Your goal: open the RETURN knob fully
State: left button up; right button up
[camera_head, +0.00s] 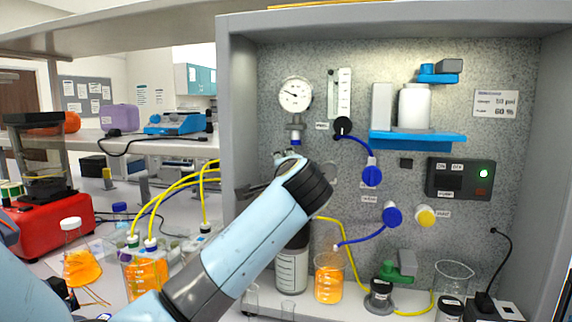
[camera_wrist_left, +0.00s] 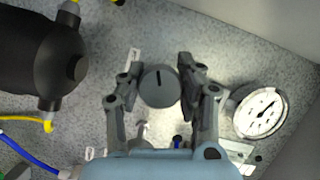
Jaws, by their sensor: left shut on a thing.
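A round grey knob (camera_wrist_left: 158,90) with a dark pointer line shows in the left wrist view. The line points roughly toward the top of that picture. My left gripper (camera_wrist_left: 160,68) has one finger on each side of the knob and is shut on it. No readable label shows beside it, so I cannot read its name. In the head view my left arm covers this knob and most of the gripper. My right gripper is in neither view.
A pressure gauge (camera_head: 295,94) is on the panel above my arm; it also shows in the left wrist view (camera_wrist_left: 261,112). A beaker of orange liquid (camera_head: 329,280) stands below.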

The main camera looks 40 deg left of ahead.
pick_arm(q)
jog(key=n+h+p, duration=0.1)
jog(key=n, duration=0.2)
jog(key=shift+h+p, duration=0.3)
jog(key=n+h+p, duration=0.1)
jog(key=n, duration=0.1)
jog(key=shift+n+h+p, duration=0.3)
jog(key=shift+p, duration=0.05)
jog(key=n+h+p, duration=0.1)
jog(key=n, duration=0.1)
jog(key=shift+f+n+h+p, duration=0.15)
jog(key=shift+n+h+p, duration=0.2)
jog(key=shift+n+h, duration=0.05)
jog(key=shift+f+n+t+h, duration=0.1)
jog(key=shift+n+t+h, duration=0.2)
jog(key=shift+n+h, duration=0.15)
jog(key=shift+n+p, duration=0.25)
jog(key=shift+p, duration=0.05)
jog(key=o, duration=1.2)
jog(key=shift+d, duration=0.1)
